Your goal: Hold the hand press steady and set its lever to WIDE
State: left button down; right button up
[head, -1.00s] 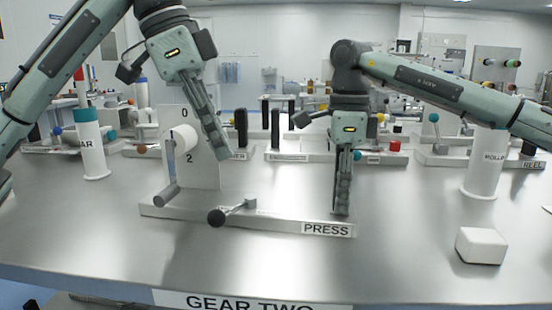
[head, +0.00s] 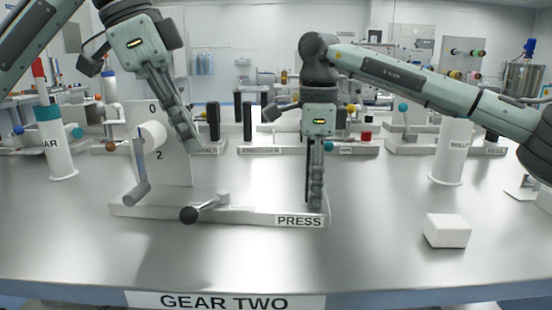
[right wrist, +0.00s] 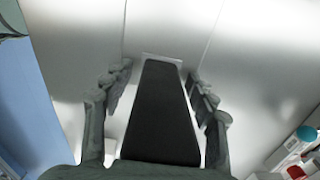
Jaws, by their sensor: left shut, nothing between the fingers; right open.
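The hand press has a pale base (head: 255,214) labelled PRESS and an upright panel (head: 175,170) marked 0 and 2. A white roll (head: 153,135) and a grey crank-like handle (head: 138,190) are at the panel's left. Its lever with a black ball knob (head: 188,214) points left and toward the front; no WIDE marking is readable. My left gripper (head: 190,146) is shut and empty, in front of the panel, above the base. My right gripper (head: 316,204) is low over the base's right end. In the right wrist view its open fingers (right wrist: 160,95) flank a black upright bar (right wrist: 160,115).
A white block (head: 446,231) lies at the right front. White posts stand at left (head: 62,150) and right (head: 450,150). Other labelled devices line the back of the metal table. A GEAR TWO sign (head: 225,301) is on the front edge. The front strip is clear.

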notch_tip(320, 180, up, 12)
jog(key=shift+r, duration=0.1)
dwell(0.5)
jog(key=shift+a, duration=0.1)
